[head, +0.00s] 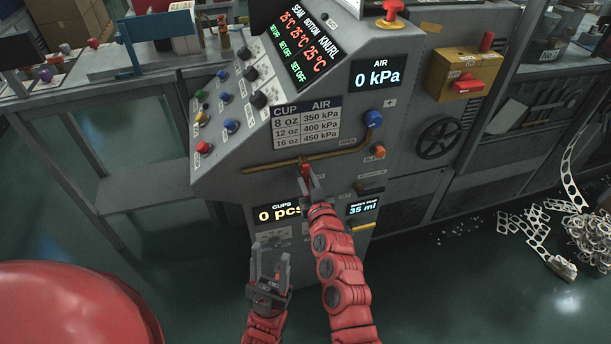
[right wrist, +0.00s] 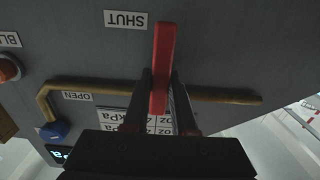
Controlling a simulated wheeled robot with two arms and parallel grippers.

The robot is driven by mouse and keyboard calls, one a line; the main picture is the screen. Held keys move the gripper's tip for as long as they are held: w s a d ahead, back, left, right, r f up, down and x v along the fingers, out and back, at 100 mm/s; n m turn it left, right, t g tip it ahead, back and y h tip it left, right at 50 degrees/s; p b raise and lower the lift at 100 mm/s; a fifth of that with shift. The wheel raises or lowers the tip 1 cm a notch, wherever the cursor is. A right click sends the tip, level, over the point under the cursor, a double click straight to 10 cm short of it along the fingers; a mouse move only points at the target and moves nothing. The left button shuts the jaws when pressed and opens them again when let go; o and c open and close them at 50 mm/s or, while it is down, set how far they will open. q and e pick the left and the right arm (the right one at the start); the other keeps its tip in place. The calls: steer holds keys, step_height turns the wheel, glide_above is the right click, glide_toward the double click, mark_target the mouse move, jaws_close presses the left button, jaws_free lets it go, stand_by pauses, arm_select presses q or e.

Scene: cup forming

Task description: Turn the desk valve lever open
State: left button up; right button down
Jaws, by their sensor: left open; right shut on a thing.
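The red valve lever (right wrist: 162,65) crosses the brass pipe (right wrist: 220,96) on the machine's front in the right wrist view, where the picture is upside down. Its far end lies beside the SHUT label (right wrist: 125,18); the OPEN label (right wrist: 77,96) is on the pipe's other side. My right gripper (right wrist: 161,95) is shut on the lever, one finger on each side. In the head view my right gripper (head: 311,182) is at the pipe (head: 265,168), hiding much of the lever. My left gripper (head: 269,266) is open and empty, low in front of the machine.
A blue knob (head: 373,118) and an orange button (head: 378,152) sit right of the lever. The air display (head: 378,75) reads 0 kPa. A black handwheel (head: 440,138) is further right. Scrap metal strips (head: 590,232) lie at the right. The floor around my left gripper looks clear.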

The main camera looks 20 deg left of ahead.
steer(key=shift+f, duration=0.1)
steer(key=shift+w+d+f+n+b, duration=0.1)
steer(key=shift+w+d+n+b, duration=0.05)
steer(key=shift+n+b, duration=0.75)
steer(key=n+b, duration=0.2)
steer(key=n, duration=0.1)
steer(key=d+r+n+b, duration=0.1)
steer(key=n+b, duration=0.1)
steer(key=n, duration=0.1)
steer(key=w+n+b, duration=0.1)
steer(key=n+b, duration=0.1)
steer(key=shift+d+r+n, duration=0.2)
steer(key=shift+d+n, duration=0.15)
steer(key=shift+n, duration=0.05)
steer(key=shift+w+d+r+n, duration=0.1)
steer(key=shift+r+n, duration=0.15)
steer(key=shift+n, duration=0.65)
steer(key=n+p, duration=0.1)
steer(key=r+n, duration=0.1)
steer(key=n, duration=0.1)
steer(key=shift+w+d+p, duration=0.1)
steer(key=shift+p, duration=0.25)
steer(key=shift+d+r+n+p, duration=0.1)
steer(key=shift+r+n+p, duration=0.15)
steer(key=shift+n+p, duration=0.65)
steer(key=shift+n+b, duration=0.3)
steer(key=shift+n, duration=0.2)
